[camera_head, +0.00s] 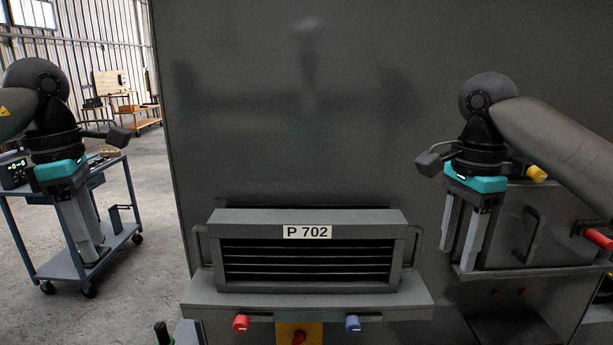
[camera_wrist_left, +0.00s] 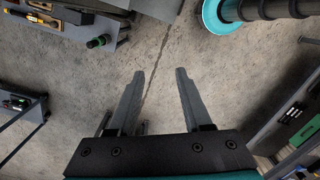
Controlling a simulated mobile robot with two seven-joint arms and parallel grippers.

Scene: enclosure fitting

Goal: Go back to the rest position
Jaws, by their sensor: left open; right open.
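My left gripper (camera_head: 88,243) hangs at the left of the head view, fingers pointing down, in front of a blue cart. In the left wrist view its two fingers (camera_wrist_left: 158,75) are spread apart with only bare floor between them. My right gripper (camera_head: 464,268) hangs at the right of the head view, fingers down and apart, in front of the dark cabinet wall. Nothing shows between its fingers. A grey louvred unit labelled P 702 (camera_head: 308,217) sits on a shelf (camera_head: 300,307) between the two grippers, apart from both.
The large dark cabinet (camera_head: 310,120) fills the middle and right. A handled grey panel (camera_head: 560,225) is behind my right gripper. Red (camera_head: 240,322) and blue (camera_head: 352,323) knobs stick out below the shelf. The blue cart (camera_head: 120,240) stands at left; open floor lies beyond it.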

